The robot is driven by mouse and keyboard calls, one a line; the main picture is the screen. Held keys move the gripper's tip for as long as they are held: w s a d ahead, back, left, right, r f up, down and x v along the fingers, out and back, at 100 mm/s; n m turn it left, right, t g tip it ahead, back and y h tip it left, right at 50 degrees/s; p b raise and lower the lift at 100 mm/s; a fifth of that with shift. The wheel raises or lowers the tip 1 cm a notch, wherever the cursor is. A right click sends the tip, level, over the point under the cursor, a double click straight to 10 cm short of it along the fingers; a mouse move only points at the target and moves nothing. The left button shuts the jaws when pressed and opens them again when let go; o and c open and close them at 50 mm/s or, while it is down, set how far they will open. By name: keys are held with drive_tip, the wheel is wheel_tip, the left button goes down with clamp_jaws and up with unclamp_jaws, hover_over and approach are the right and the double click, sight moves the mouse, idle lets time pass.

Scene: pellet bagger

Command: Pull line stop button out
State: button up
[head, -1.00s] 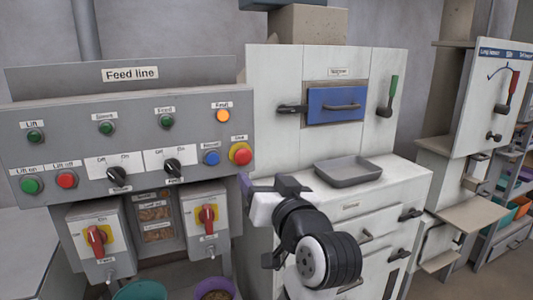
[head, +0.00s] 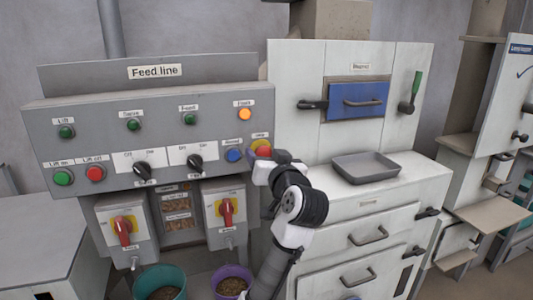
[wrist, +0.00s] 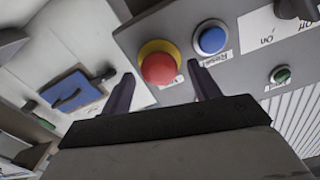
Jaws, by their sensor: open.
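The line stop button is a red mushroom head on a yellow ring at the right end of the grey Feed line panel. In the head view the red button (head: 263,150) is partly hidden by my arm. In the wrist view the button (wrist: 159,68) shows whole, beyond and between my fingertips. My gripper (wrist: 164,88) is open, with one dark finger on each side of the button's line and nothing held. Whether the fingers touch it I cannot tell; they look short of it. In the head view my gripper's fingers are hard to make out.
A blue Reset button (wrist: 211,38) sits close beside the right finger in the wrist view. The Feed line panel (head: 100,110) carries lamps, knobs and other buttons. A grey tray (head: 366,166) lies on the white cabinet to the right. Teal (head: 160,284) and purple (head: 232,277) buckets stand below.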

drive_tip(key=shift+w, duration=0.1)
clamp_jaws()
drive_tip(key=shift+s+d+f, duration=0.15)
drive_tip(key=shift+s, duration=0.3)
idle(0.3)
unclamp_jaws()
drive_tip(key=shift+s, duration=0.15)
drive_tip(key=b+v, duration=0.3)
drive_tip(key=v, duration=1)
drive_tip(key=shift+s, duration=0.35)
drive_tip(key=shift+r, duration=0.2)
